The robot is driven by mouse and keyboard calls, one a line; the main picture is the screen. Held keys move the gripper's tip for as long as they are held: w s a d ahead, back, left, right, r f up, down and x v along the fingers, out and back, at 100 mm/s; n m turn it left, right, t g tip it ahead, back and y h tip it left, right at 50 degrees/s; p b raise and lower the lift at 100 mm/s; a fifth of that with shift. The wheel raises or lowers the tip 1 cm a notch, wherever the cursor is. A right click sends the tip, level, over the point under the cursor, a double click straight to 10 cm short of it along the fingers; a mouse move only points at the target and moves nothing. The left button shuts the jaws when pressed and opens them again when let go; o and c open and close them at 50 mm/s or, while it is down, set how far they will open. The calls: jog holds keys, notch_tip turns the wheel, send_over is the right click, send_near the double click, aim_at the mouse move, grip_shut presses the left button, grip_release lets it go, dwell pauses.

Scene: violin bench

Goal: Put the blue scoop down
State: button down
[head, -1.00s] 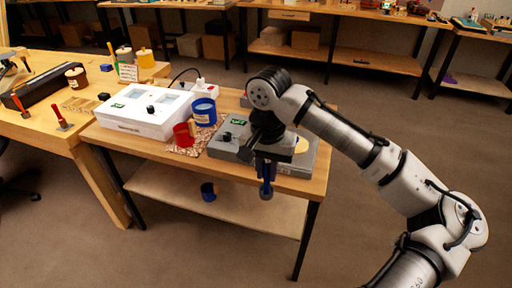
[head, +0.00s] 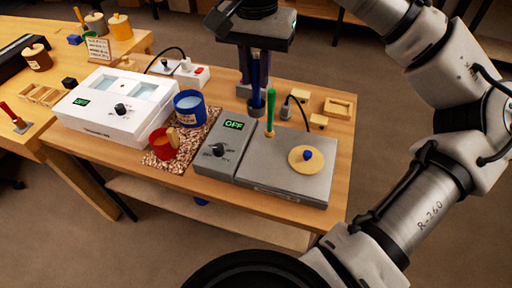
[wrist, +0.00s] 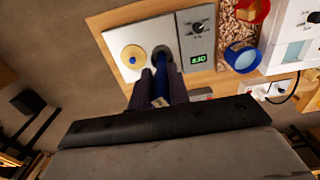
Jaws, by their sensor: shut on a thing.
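My gripper (head: 255,72) points down above the back of the grey hotplate unit (head: 290,188). It is shut on the blue scoop (head: 259,72), whose blue handle runs upright between the fingers, with its dark round bowl at the lower end. In the wrist view the blue scoop (wrist: 160,92) sits between both fingers of my gripper (wrist: 160,80), its bowl seen against the grey unit (wrist: 143,38). I cannot tell whether the bowl touches anything beneath it. A green-handled tool (head: 270,110) stands upright just right of the scoop.
A round wooden disc with a blue knob (head: 307,157) lies on the grey unit. Left are a blue mug (head: 189,107) and a red mug (head: 163,144) on a speckled mat (head: 182,160), and a white two-well unit (head: 112,105). Small wooden blocks (head: 338,107) sit back right. Bare bench lies behind them.

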aim_at(255, 103)
jog(key=shift+w, duration=0.35)
jog(key=shift+w+f, duration=0.15)
jog(key=shift+f, duration=0.2)
notch_tip(255, 103, down, 19)
jog(key=p, duration=0.1)
jog(key=shift+f+p, duration=0.15)
jog(key=shift+p, duration=0.2)
jog(key=shift+f, duration=0.1)
jog(key=shift+f, duration=0.15)
jog(key=c, duration=1.3)
grip_release()
notch_tip(255, 103, up, 13)
jog(key=shift+f+b, duration=0.2)
jog(key=shift+b, duration=0.55)
